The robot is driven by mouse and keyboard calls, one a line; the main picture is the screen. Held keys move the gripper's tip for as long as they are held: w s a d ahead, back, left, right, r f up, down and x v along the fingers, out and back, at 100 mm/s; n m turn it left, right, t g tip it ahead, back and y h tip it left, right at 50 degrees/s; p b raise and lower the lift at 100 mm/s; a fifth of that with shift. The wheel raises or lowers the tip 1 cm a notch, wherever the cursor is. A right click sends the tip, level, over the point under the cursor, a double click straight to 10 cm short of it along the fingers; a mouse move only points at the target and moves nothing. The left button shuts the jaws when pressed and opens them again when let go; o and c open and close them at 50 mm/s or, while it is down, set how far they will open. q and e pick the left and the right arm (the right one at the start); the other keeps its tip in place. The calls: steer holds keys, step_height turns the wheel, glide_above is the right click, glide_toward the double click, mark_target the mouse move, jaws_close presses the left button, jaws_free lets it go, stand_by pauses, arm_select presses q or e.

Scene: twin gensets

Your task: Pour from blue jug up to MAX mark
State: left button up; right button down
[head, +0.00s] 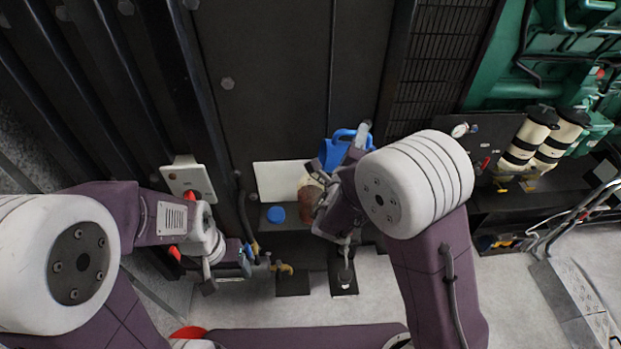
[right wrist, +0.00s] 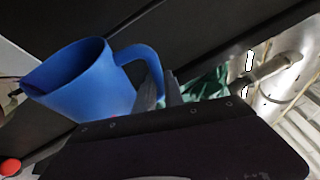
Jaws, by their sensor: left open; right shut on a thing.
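The blue jug (head: 337,152) is held high at the centre of the head view, partly hidden by my right arm. In the right wrist view the jug (right wrist: 82,78) looks tilted, its rim toward the upper left and its handle at the gripper. My right gripper (head: 322,203) is shut on the jug's handle. Below it is a pale container with a reddish-brown part (head: 308,196), mostly hidden by the gripper. No MAX mark is readable, and the jug's contents cannot be seen. My left gripper (head: 247,262) is open and empty, lower left of the container.
A blue round cap (head: 276,214) lies on the dark ledge, left of the container. A white panel (head: 278,180) stands behind it. A pale box with a red button (head: 188,182) is near my left arm. Cream cylinders (head: 528,138) and green machinery (head: 560,60) are at right.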

steer(key=d+f+m+b, duration=0.1)
steer(key=f, duration=0.1)
steer(key=d+f+m+g+b, duration=0.1)
steer(key=d+f, duration=0.1)
steer(key=shift+d+f+m+b, duration=0.1)
steer(key=shift+d+m+b, duration=0.15)
steer(key=shift+m+b, duration=0.15)
steer(key=shift+d+f+m+g, duration=0.1)
steer(key=shift+d+m+g, duration=0.2)
steer(key=shift+m, duration=0.1)
steer(key=shift+d+f+m+y+b, duration=0.35)
steer(key=shift+f+m+b, duration=0.15)
steer(key=shift+f, duration=0.35)
